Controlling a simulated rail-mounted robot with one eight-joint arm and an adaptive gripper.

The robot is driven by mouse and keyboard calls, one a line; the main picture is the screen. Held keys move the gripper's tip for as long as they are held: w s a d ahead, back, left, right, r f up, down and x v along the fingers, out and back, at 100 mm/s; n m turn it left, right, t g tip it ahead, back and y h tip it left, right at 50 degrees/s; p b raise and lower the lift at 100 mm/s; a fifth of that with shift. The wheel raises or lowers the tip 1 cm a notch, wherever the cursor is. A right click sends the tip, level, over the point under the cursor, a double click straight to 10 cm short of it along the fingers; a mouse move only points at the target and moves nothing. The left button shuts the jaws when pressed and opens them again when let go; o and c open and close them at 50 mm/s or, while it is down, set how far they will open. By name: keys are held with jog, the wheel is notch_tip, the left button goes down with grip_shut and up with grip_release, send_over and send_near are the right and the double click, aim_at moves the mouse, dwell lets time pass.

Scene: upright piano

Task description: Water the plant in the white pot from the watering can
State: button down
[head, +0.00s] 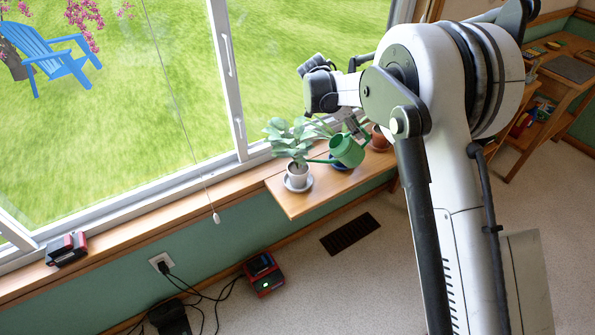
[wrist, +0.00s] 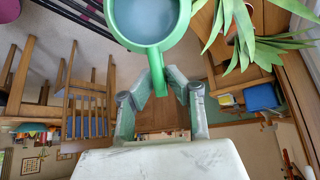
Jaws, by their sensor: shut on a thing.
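The green watering can (head: 347,150) is held over the window shelf in the head view. Its spout points left, the tip close to the plant (head: 290,140) and the white pot (head: 298,171). The broad-leaved plant stands upright in this pot, on a pale saucer (head: 300,186). My gripper (wrist: 167,82) is shut on the can's handle, which passes between the fingers in the wrist view. The can (wrist: 112,22) shows its round opening there, with a pale blue-grey inside. I cannot tell whether water is leaving the spout.
A terracotta pot (head: 380,138) stands right of the can on the wooden shelf (head: 300,206). Long green leaves (wrist: 240,40) hang beside the can in the wrist view. The window frame (head: 227,80) runs close behind the plants.

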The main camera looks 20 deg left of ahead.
dwell(0.4)
jog(key=shift+s+a+r+h, duration=0.2)
jog(key=shift+a+r+h, duration=0.25)
jog(key=shift+r, duration=0.15)
jog(key=shift+b, duration=0.3)
jog(key=d+f+y, duration=0.1)
jog(key=f, duration=0.1)
jog(key=w+d+f+g+y+b, duration=0.1)
jog(key=d+f+y, duration=0.1)
jog(key=shift+w+f+b, duration=0.2)
jog(key=shift+f+b, duration=0.1)
jog(key=shift+f, duration=0.1)
notch_tip(320, 180, down, 11)
jog(key=d+g+y+b, duration=0.2)
jog(key=y+b, duration=0.4)
jog(key=shift+w+f+g, duration=0.2)
jog(key=shift+w+g, duration=0.2)
dwell(0.3)
